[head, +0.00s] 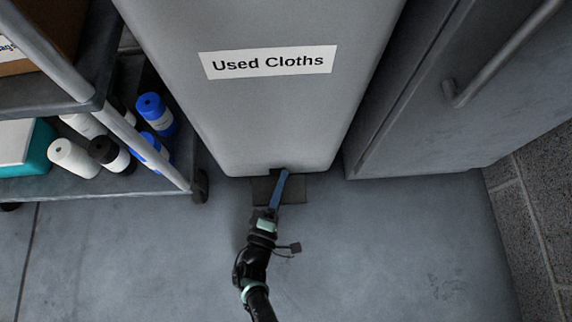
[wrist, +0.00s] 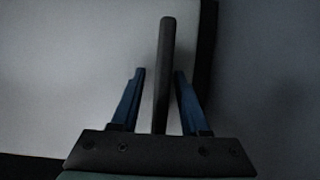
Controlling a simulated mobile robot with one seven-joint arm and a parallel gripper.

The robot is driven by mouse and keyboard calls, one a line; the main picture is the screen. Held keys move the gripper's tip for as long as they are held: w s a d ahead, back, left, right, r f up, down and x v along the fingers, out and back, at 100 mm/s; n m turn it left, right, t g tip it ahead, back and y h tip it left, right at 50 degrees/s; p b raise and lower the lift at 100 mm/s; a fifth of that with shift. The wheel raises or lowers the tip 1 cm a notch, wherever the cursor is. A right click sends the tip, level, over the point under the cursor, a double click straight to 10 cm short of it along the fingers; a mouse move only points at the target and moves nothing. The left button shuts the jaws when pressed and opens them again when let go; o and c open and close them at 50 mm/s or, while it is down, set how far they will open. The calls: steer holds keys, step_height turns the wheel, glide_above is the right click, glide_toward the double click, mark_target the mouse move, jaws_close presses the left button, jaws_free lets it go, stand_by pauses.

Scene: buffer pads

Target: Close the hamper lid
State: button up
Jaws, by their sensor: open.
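The hamper (head: 265,115) is a tall light grey bin with a white "Used Cloths" label (head: 268,62) on its front. Its top and lid are outside the head view. A dark flat pedal or plate (head: 295,190) lies low at the hamper's base. My gripper (head: 282,174) reaches down to the hamper's bottom front edge, over this dark piece. In the wrist view my gripper (wrist: 160,72) has its two blue fingers apart. A dark upright bar shows between them; I cannot tell whether it is touched. A pale surface fills the left behind the fingers.
A wheeled shelf cart (head: 110,185) with white, black and blue bottles stands at the left. A grey cabinet (head: 440,130) with a bar handle (head: 500,55) stands close at the right. A block wall (head: 545,200) is at the far right. The floor (head: 400,250) in front is clear.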

steer(key=shift+w+d, duration=0.1)
steer(key=shift+w, duration=0.1)
jaws_close()
stand_by(1.4)
